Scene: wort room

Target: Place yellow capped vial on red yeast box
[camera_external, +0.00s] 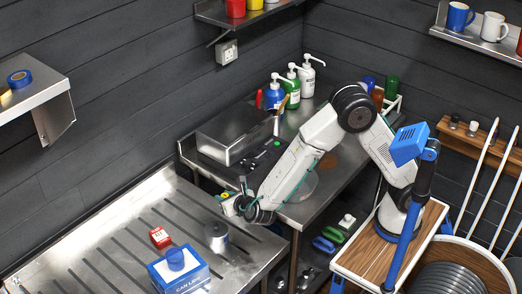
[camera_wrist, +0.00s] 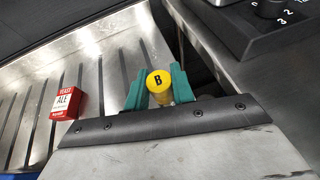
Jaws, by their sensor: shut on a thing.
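The yellow capped vial (camera_wrist: 159,82), its cap marked "B", sits between the green fingers of my gripper (camera_wrist: 157,92) in the wrist view. My gripper is shut on it, and the vial's body is mostly hidden below the cap. In the external view my gripper (camera_external: 237,205) is above the right back edge of the slatted steel table. The red yeast box (camera_external: 160,237) lies on that table, to the left of and nearer the camera than my gripper. In the wrist view the red yeast box (camera_wrist: 66,103), labelled "YEAST ALE", is at the left, apart from the gripper.
A blue and white box (camera_external: 180,273) is in front of the red box.

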